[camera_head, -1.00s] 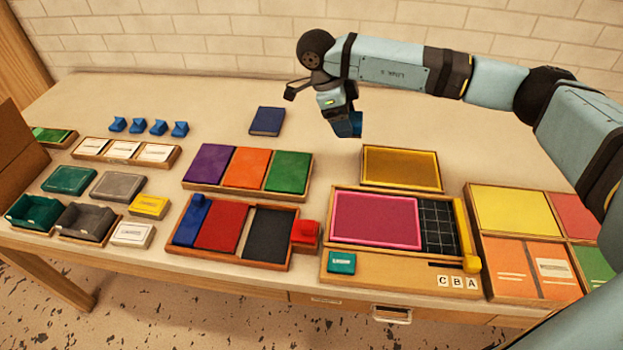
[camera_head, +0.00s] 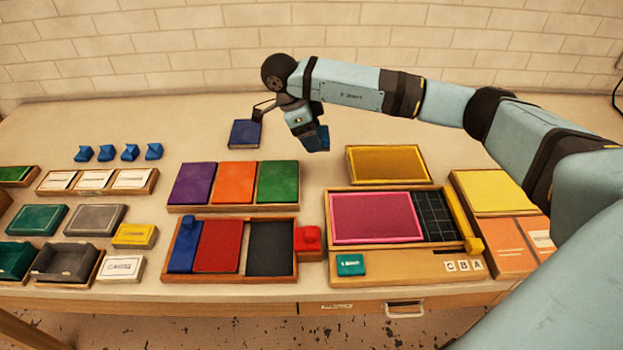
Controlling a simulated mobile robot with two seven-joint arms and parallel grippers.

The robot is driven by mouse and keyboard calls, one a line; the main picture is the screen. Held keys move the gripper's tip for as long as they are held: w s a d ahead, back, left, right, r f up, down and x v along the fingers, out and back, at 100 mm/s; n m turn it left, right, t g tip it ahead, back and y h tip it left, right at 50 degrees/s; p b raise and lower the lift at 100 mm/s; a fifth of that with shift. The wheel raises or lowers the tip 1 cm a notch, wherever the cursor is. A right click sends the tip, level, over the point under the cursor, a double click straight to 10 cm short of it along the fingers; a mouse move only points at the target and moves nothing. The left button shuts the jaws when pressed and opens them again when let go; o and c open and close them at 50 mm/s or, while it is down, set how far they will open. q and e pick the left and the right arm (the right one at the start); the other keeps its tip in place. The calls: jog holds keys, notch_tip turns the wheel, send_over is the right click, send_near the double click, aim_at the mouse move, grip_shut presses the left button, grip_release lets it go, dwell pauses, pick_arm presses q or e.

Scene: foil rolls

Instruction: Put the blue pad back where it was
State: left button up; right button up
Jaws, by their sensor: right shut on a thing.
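A flat dark blue pad (camera_head: 244,134) lies on the bare back part of the table, left of my right gripper. My right gripper (camera_head: 311,130) points down above the table and is shut on a small blue object (camera_head: 319,140). Only part of that object shows below the fingers, so I cannot tell its full shape. A tray (camera_head: 297,262) at the front holds a blue block (camera_head: 185,246) at its left end, a red pad (camera_head: 218,246) and a black pad (camera_head: 270,247). My left gripper is not in view.
Behind that tray, a rack (camera_head: 232,209) holds purple, orange and green pads. A yellow framed pad (camera_head: 388,163) and a pink pad (camera_head: 372,217) are at the right. Several small blue pieces (camera_head: 130,152) stand at the left. The table behind the racks is mostly clear.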

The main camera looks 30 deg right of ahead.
send_over(316, 184)
jog(key=f, duration=0.6)
jog(key=a+f, duration=0.1)
jog(key=f, duration=0.2)
jog(key=shift+w, duration=0.35)
notch_tip(316, 184, down, 4)
jog(key=shift+f, duration=0.35)
jog(key=shift+f, duration=0.1)
jog(key=o, duration=1)
jog(key=shift+c, duration=0.2)
jog(key=shift+r, duration=0.2)
jog(key=v, duration=1)
jog(key=shift+w+a+r+b, duration=0.1)
jog(key=shift+r+b, duration=0.2)
jog(key=shift+w+a+r, duration=0.1)
jog(key=shift+a+r, duration=0.15)
jog(key=shift+r, duration=0.35)
